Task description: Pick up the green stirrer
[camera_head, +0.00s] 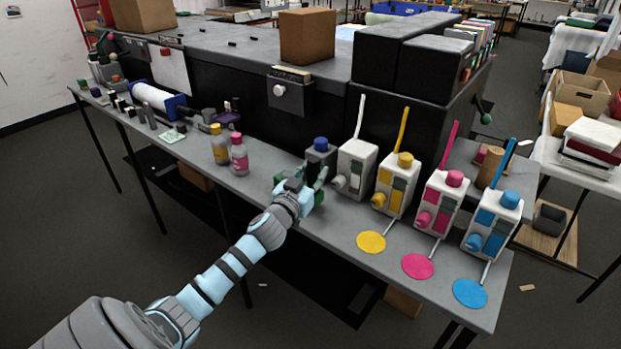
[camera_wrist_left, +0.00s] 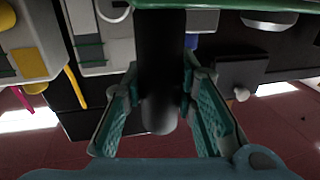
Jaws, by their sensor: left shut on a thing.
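My left gripper (camera_head: 312,182) is at the front edge of the long grey table, in front of the grey container with the blue cap (camera_head: 320,143). It is shut on a dark, round-ended cylinder (camera_wrist_left: 158,85), which stands between its teal pads in the left wrist view. I cannot tell whether this cylinder is part of the green stirrer; no plainly green stirrer shows. White (camera_head: 361,112), yellow (camera_head: 403,130), pink (camera_head: 449,143) and blue (camera_head: 503,158) sticks rise from the white cartons to the right. My right gripper is not in view.
Yellow (camera_head: 371,242), pink (camera_head: 418,266) and blue (camera_head: 470,293) discs lie before the cartons. A yellow-capped bottle (camera_head: 219,146) and a pink bottle (camera_head: 239,158) stand left of the gripper. Large black cabinets line the table's back.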

